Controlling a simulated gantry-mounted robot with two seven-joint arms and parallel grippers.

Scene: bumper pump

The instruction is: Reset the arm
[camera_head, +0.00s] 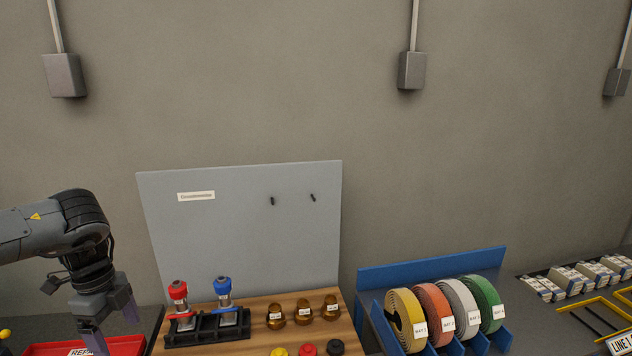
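My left arm (48,232) comes in from the left, bent downward at the wrist. My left gripper (110,325) points down above a red tray (130,345) at the lower left. Its two fingers stand apart and I see nothing between them. The fingers overlap the tray in the picture; I cannot tell whether they touch it. My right arm and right gripper are not in view.
A wooden board (265,342) holds red-topped (179,292) and blue-topped (223,288) tools in a black stand, brass domes (303,312) and coloured knobs. A grey panel (240,240) stands behind. A blue rack (430,269) holds several rolls. Boxes (577,277) lie right.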

